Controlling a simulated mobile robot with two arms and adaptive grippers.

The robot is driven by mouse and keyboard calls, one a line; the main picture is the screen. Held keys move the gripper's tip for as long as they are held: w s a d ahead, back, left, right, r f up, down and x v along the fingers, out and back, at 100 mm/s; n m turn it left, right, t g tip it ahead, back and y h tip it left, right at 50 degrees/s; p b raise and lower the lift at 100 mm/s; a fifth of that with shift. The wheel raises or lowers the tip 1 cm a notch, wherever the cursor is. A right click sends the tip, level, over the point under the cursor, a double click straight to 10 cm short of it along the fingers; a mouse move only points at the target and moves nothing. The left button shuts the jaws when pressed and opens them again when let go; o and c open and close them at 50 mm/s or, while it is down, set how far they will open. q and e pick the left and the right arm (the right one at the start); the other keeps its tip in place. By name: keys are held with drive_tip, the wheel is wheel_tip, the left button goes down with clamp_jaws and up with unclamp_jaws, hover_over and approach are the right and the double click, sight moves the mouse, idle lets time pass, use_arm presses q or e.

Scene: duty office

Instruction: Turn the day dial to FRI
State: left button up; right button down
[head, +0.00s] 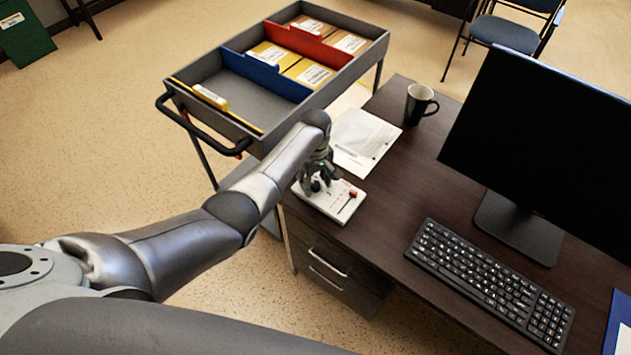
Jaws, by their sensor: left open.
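A flat white device (330,207) lies on the near left corner of the dark desk, and a small red piece and a dark slanted mark show on its right part. I cannot make out a dial or any day lettering at this size. My left gripper (317,185) points down over the device's left part, with its fingers apart. It hides that part, and I cannot tell whether the fingers touch anything. My right gripper is not in view.
Papers (362,140) and a dark mug (419,103) are behind the device. A keyboard (490,284) and a monitor (545,140) stand to the right. A grey file cart (262,100) with dividers adjoins the desk's left side. The desk between device and keyboard is clear.

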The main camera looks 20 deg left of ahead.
use_arm(q)
drive_tip(key=shift+f, duration=0.2)
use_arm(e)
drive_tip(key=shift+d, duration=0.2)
use_arm(q)
drive_tip(key=shift+c, duration=0.7)
drive_tip(key=c, duration=0.9)
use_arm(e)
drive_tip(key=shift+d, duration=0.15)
